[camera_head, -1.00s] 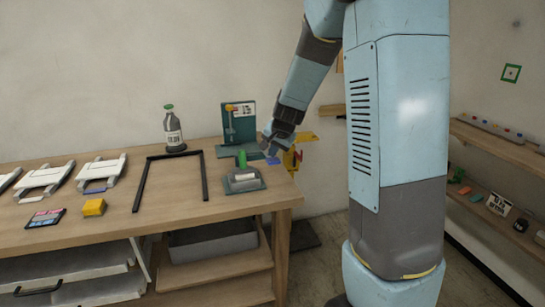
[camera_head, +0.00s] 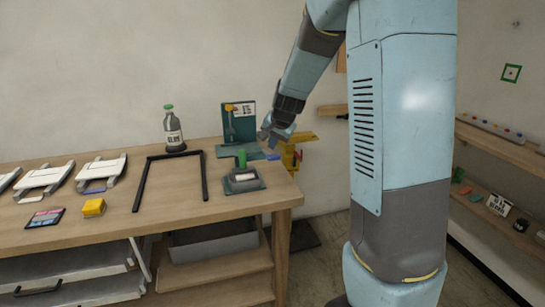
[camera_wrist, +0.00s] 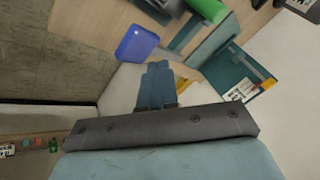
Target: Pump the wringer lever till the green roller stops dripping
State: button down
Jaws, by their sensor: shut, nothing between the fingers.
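A green roller (camera_head: 242,158) stands on a dark grey-green base (camera_head: 232,187) near the bench's right end. In the wrist view a green cylinder (camera_wrist: 208,9) shows at the top edge. A teal stand (camera_head: 247,119) with a red and yellow part (camera_head: 230,107) is behind it; I cannot tell whether this part is the wringer lever. My gripper (camera_head: 270,142) is above the bench's right end, right of the roller and apart from it. In the wrist view its fingers (camera_wrist: 160,67) are together and empty. Dripping cannot be made out.
A blue piece (camera_wrist: 137,44) lies near the fingers. A yellow fixture (camera_head: 291,157) is at the bench's right end. A bottle (camera_head: 173,132), black frame (camera_head: 141,185) and yellow block (camera_head: 93,208) are to the left. Shelves (camera_head: 500,150) are at the right.

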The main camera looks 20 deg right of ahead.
jog(key=shift+w+r, duration=0.2)
jog(key=shift+r, duration=0.55)
jog(key=shift+w+r, duration=0.2)
jog(key=shift+r, duration=0.55)
jog(key=shift+w+r, duration=0.2)
jog(key=shift+r, duration=0.55)
jog(key=shift+s+r, duration=0.15)
jog(key=shift+s, duration=0.05)
jog(key=s+r+n, duration=0.2)
jog(key=s+r, duration=0.2)
jog(key=s, duration=0.5)
jog(key=s+r+n, duration=0.2)
jog(key=s+r, duration=0.2)
jog(key=s, duration=0.5)
jog(key=s+n, duration=0.4)
jog(key=s, duration=1.4)
jog(key=shift+s+a+g+h, duration=0.15)
jog(key=shift+a+g+h, duration=0.15)
jog(key=shift+a+h, duration=0.1)
jog(key=shift+a, duration=0.1)
